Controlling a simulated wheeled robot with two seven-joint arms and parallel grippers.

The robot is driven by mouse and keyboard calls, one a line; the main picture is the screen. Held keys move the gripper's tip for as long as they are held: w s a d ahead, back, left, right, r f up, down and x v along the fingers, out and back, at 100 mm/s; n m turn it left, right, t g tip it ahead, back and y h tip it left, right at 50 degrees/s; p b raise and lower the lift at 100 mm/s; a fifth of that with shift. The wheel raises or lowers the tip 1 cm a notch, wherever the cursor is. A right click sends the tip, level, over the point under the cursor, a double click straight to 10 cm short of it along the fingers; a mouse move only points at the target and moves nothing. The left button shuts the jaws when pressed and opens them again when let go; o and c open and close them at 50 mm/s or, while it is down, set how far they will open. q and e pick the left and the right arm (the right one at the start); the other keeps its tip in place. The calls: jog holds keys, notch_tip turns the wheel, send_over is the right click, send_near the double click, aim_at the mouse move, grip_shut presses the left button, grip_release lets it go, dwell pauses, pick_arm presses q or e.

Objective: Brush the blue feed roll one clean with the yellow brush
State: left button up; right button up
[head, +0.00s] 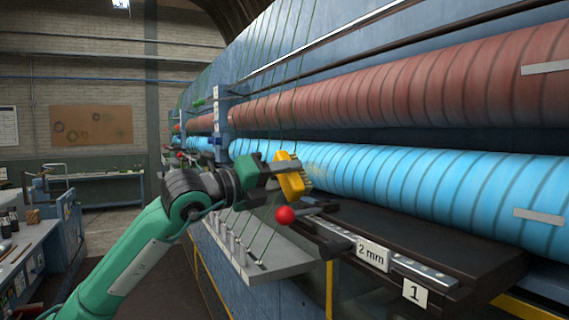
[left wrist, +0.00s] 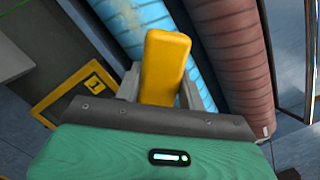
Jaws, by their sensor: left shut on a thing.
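The blue feed roll (head: 420,180) runs along the machine as the lower of two long rolls, with dark spiral lines around it. It also shows in the left wrist view (left wrist: 135,18). My left gripper (head: 288,177) is shut on the yellow brush (head: 292,176). The brush's bristles point right, toward the blue roll near its far part; I cannot tell whether they touch it. Faint brownish marks show on the roll beside the bristles. In the left wrist view the yellow brush (left wrist: 164,68) stands between the fingers. My right gripper is not in view.
A reddish-brown roll (head: 420,90) lies above the blue one. Below are a dark ledge with a "2 mm" label (head: 372,253), a "1" plate (head: 415,293), a red ball knob (head: 285,215) and a grey shelf (head: 255,262). Green cords hang near my gripper. A workbench (head: 40,240) stands left.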

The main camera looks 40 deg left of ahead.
aim_at(305, 172)
pick_arm(q)
jog(key=shift+w+d+m+p, duration=0.2)
jog(key=shift+w+m+p, duration=0.1)
jog(key=shift+w+m, duration=0.1)
jog(key=p+x, duration=0.4)
jog(key=shift+s+d, duration=0.1)
jog(key=shift+d, duration=0.05)
jog(key=shift+w+d+f+p, duration=0.15)
jog(key=shift+w+p, duration=0.15)
jog(key=shift+w, duration=0.05)
jog(key=shift+w+d+f+p, duration=0.15)
jog(key=shift+w+p, duration=0.15)
jog(key=shift+w, duration=0.1)
jog(key=shift+p+x, duration=0.3)
jog(key=shift+x, duration=0.65)
jog(key=shift+f, duration=0.1)
